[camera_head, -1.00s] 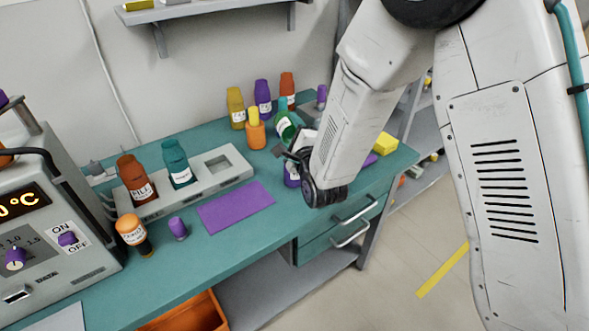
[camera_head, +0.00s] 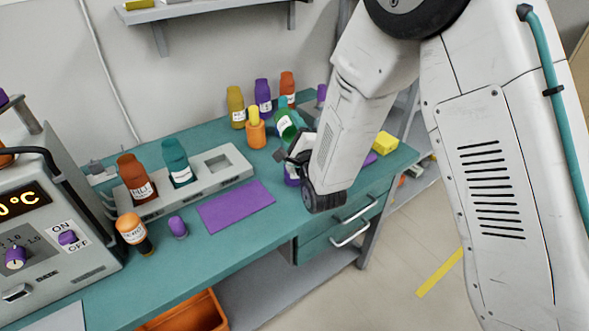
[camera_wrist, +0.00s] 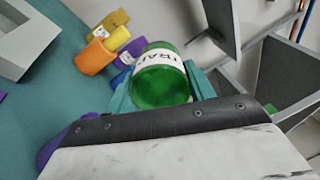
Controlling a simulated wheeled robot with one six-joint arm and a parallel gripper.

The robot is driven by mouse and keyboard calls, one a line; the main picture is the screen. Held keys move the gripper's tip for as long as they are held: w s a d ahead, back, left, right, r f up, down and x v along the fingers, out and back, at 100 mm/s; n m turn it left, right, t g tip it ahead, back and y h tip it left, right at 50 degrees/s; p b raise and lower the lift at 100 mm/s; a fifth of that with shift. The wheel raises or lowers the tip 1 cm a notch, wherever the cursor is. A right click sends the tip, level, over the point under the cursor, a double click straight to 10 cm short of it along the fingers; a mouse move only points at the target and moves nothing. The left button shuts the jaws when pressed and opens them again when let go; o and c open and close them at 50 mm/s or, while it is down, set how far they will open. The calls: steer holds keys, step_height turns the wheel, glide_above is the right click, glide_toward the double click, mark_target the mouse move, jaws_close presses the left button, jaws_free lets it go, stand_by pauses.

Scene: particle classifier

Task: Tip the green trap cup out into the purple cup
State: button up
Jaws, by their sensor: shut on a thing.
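My gripper (camera_wrist: 165,88) is shut on the green trap cup (camera_wrist: 162,84), which has a white label reading "TRAP". In the head view the green cup (camera_head: 286,127) is tilted beside my gripper (camera_head: 292,150), above the right part of the bench. The purple cup (camera_head: 291,172) shows only in part, low behind my gripper and forearm. In the wrist view a purple patch (camera_wrist: 58,143) peeks out at the lower left behind my gripper housing. I cannot tell whether anything is leaving the green cup.
Yellow (camera_head: 236,108), purple (camera_head: 263,97) and red (camera_head: 287,87) bottles stand at the back of the teal bench, with an orange bottle (camera_head: 256,133) in front. A grey rack (camera_head: 217,165) holds bottles at left. A purple mat (camera_head: 235,206) lies bare. A yellow block (camera_head: 385,144) sits at right.

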mark_target(294, 126)
steer(key=shift+s+d+r+t, duration=0.1)
steer(key=shift+s+r+t, duration=0.1)
steer(key=shift+r+t, duration=0.5)
stand_by(0.4)
steer(key=shift+s+t+y+p, duration=0.3)
steer(key=shift+t+y, duration=0.2)
steer(key=shift+t, duration=0.3)
stand_by(0.6)
steer(key=shift+s+d+r+t+y, duration=0.15)
steer(key=shift+r+t+y, duration=0.15)
steer(key=shift+r+t, duration=0.5)
stand_by(0.5)
